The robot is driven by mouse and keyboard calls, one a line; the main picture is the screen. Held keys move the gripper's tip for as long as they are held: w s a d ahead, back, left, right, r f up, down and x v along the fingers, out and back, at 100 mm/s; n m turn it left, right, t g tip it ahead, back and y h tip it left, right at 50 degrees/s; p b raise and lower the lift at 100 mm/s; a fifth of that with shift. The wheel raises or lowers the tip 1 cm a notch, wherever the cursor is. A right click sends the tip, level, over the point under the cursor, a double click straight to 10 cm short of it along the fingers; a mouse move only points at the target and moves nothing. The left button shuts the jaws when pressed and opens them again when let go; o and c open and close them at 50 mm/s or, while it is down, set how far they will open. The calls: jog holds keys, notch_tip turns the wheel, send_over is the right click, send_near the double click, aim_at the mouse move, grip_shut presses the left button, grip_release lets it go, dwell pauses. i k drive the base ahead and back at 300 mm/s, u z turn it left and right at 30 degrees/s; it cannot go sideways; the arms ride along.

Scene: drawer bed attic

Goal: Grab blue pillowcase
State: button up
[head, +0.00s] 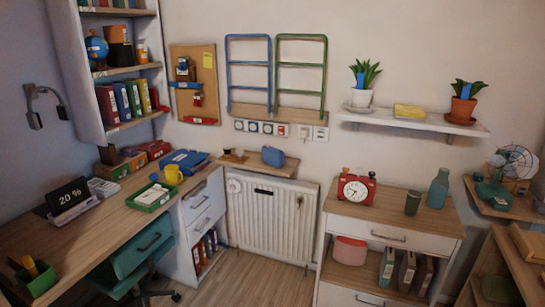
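I cannot make out a clear blue pillowcase in the head view. A blue, rounded, box-like item (272,156) sits on the small wooden shelf above the radiator. A flat blue item (186,159) lies at the far end of the desk, behind a yellow mug (173,174). I cannot tell whether either is cloth. My gripper is not in view.
The desk (95,238) runs along the left, with a teal chair (137,262) at it. A white radiator (268,215) stands at the back. A drawer cabinet (390,228) with a red clock (356,188) is at right. Wooden floor (240,275) shows clear between them.

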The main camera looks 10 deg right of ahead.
aim_at(274, 156)
jog(key=u, duration=0.25)
jog(key=i, duration=1.25)
jog(key=u, duration=0.55)
